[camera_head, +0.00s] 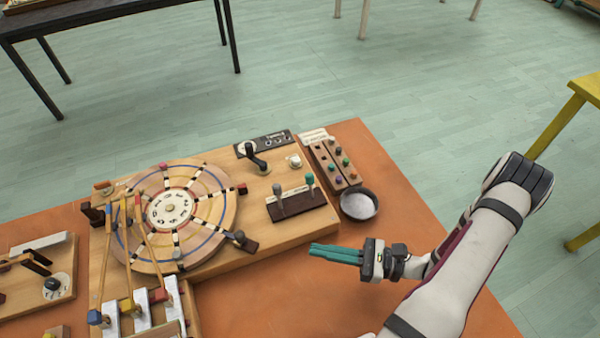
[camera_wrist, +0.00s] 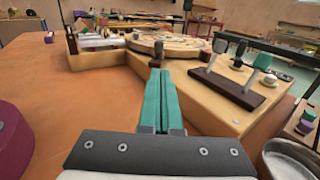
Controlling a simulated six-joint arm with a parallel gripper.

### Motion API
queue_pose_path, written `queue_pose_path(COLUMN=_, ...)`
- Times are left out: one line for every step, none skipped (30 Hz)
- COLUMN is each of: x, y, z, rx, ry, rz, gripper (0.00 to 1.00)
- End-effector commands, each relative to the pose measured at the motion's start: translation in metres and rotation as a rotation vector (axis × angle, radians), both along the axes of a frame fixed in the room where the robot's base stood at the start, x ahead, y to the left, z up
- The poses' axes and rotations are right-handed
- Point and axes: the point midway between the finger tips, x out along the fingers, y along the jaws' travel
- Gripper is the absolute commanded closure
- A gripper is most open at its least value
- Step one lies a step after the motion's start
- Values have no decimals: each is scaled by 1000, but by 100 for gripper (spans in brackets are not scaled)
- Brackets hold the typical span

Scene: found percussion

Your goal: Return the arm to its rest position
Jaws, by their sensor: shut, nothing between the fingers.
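My gripper (camera_head: 312,250) has teal fingers that lie together with nothing between them. In the head view it hangs over the orange table (camera_head: 335,300), to the right of the wooden percussion board (camera_head: 235,265) and pointing left. In the wrist view the closed fingers (camera_wrist: 160,85) point toward the board's near edge. I cannot tell the exact gap between the fingertips and the board. My arm comes in from the lower right of the head view.
The board carries a round wheel (camera_head: 205,205) with mallets and a dark lever block (camera_head: 298,205). A metal bowl (camera_head: 358,205) and a wooden peg box (camera_head: 333,166) stand at the right. Bare table lies below my gripper. A yellow stand (camera_head: 560,125) is at far right.

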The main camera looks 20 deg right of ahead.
Motion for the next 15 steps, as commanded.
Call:
queue_pose_path(x=0, y=1, z=1, rx=-3, ry=-1, rz=5, gripper=100)
queue_pose_path(x=0, y=2, z=3, rx=-12, ry=-2, rz=20, gripper=100)
queue_pose_path(x=0, y=5, z=9, rx=-35, ry=-4, rz=59, gripper=100)
queue_pose_path(x=0, y=10, z=16, rx=-63, ry=-7, rz=106, gripper=100)
queue_pose_path(x=0, y=16, z=25, rx=-101, ry=-11, rz=170, gripper=100)
queue_pose_path(x=-3, y=27, z=39, rx=-167, ry=-18, rz=275, gripper=100)
queue_pose_path(x=-6, y=37, z=51, rx=-228, ry=-24, rz=364, gripper=100)
queue_pose_path(x=-11, y=47, z=63, rx=-294, ry=-31, rz=459, gripper=100)
queue_pose_path(x=-19, y=60, z=77, rx=-389, ry=-43, rz=582, gripper=100)
queue_pose_path(x=-26, y=70, z=87, rx=-464, ry=-54, rz=671, gripper=100)
queue_pose_path(x=-34, y=78, z=96, rx=-543, ry=-69, rz=758, gripper=100)
queue_pose_path(x=-46, y=87, z=107, rx=-655, ry=-94, rz=865, gripper=100)
queue_pose_path(x=-55, y=93, z=115, rx=-744, ry=-117, rz=939, gripper=100)
queue_pose_path(x=-64, y=98, z=121, rx=-836, ry=-147, rz=1007, gripper=100)
queue_pose_path(x=-75, y=102, z=129, rx=-956, ry=-189, rz=1084, gripper=100)
